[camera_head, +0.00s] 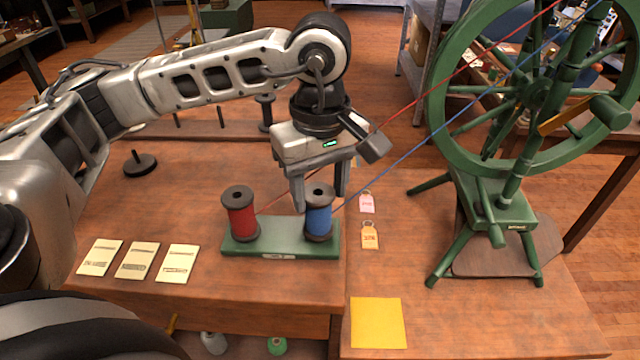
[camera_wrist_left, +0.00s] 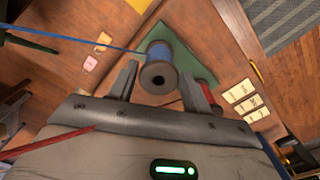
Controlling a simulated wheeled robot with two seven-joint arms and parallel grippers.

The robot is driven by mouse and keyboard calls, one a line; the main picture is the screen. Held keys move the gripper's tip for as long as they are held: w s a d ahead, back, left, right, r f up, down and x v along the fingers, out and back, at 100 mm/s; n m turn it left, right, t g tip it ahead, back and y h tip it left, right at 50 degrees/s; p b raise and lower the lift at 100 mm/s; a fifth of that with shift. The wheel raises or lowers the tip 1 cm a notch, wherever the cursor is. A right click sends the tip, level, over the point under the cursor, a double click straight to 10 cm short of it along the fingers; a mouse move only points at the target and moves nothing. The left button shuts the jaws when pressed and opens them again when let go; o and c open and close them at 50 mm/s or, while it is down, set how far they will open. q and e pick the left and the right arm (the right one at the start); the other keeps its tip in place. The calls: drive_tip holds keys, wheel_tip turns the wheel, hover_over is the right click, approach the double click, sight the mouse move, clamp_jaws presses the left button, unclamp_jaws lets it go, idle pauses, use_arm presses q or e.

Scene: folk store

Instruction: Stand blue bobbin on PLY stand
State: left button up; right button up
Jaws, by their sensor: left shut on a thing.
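The blue bobbin (camera_head: 319,221) is upright at the right end of the green PLY stand (camera_head: 280,247). Its lower flange looks to be at the stand's top; I cannot tell whether it is fully seated. My left gripper (camera_head: 320,196) points down and is shut on the blue bobbin near its top. In the left wrist view the blue bobbin (camera_wrist_left: 160,52) shows end-on between the fingers (camera_wrist_left: 160,82). The red bobbin (camera_head: 241,222) stands upright at the left end of the stand, its thread running right. My right gripper is not in view.
A green spinning wheel (camera_head: 488,206) stands at the right, with red and blue threads reaching the bobbins. Several cream cards (camera_head: 138,260) lie left of the stand. Two small tags (camera_head: 369,236) and a yellow square (camera_head: 378,322) lie to its right. A dark spindle weight (camera_head: 140,164) lies behind.

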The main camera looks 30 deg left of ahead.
use_arm(q)
drive_tip(key=shift+f+b, duration=0.3)
drive_tip(key=shift+f, duration=0.1)
drive_tip(key=o, duration=0.8)
wheel_tip(320, 180, up, 16)
drive_tip(key=p, duration=0.3)
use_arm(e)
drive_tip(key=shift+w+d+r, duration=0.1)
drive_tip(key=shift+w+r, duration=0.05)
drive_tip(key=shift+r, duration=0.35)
